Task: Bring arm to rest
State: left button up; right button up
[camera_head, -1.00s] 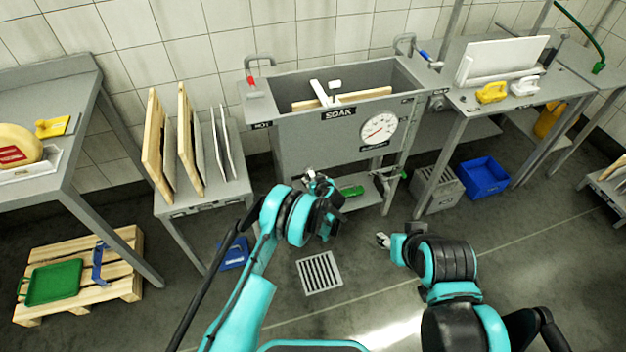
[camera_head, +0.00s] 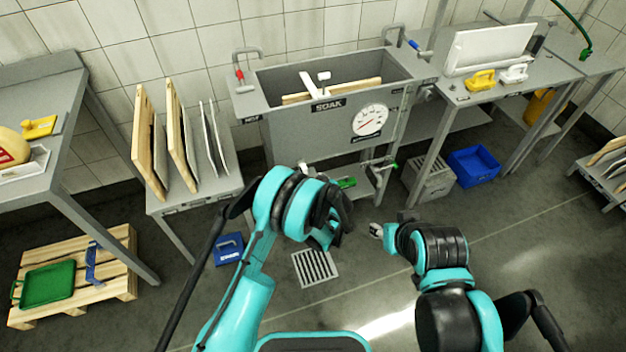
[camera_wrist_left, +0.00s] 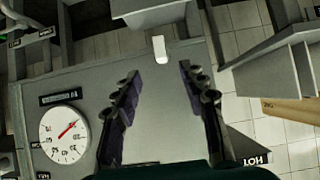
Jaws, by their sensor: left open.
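My left arm reaches in from the left in the head view. Its wrist sits in front of the grey soak tank (camera_head: 290,130), and its fingers are mostly hidden behind the wrist links. In the left wrist view my left gripper (camera_wrist_left: 158,72) has its two dark fingers wide apart with nothing between them. The tank's grey face and round dial (camera_wrist_left: 65,134) show beyond them. My right gripper (camera_head: 377,230) is low over the floor, right of the floor drain; its fingers are too small to read.
Boards stand in a rack (camera_head: 200,190) left of the tank. A pallet (camera_head: 110,280) holds a green tray (camera_head: 48,285). A blue crate (camera_head: 473,167) lies under the right bench. A drain grate (camera_head: 314,268) is in the floor. Open floor lies right of my right arm.

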pick_arm(q)
jog(key=s+a+r+m+g, duration=0.1)
jog(key=s+a+r, duration=0.35)
jog(key=r, duration=0.25)
jog(key=s+a+r+g+h, duration=0.1)
jog(key=s+a+r, duration=0.2)
jog(key=a+r, duration=0.35)
jog(key=s+a+r+m+g, duration=0.1)
jog(key=s+a+r, duration=0.2)
jog(key=r, duration=0.6)
jog(key=s+a+r+h, duration=0.1)
jog(key=s+a, duration=0.2)
jog(key=s, duration=0.8)
jog(key=s+a+r+m+h, duration=0.1)
jog(key=s+a+r, duration=0.1)
jog(key=s, duration=1)
jog(key=shift+s+a+m, duration=0.15)
jog(key=shift+a+m, duration=0.15)
jog(key=shift+a, duration=0.1)
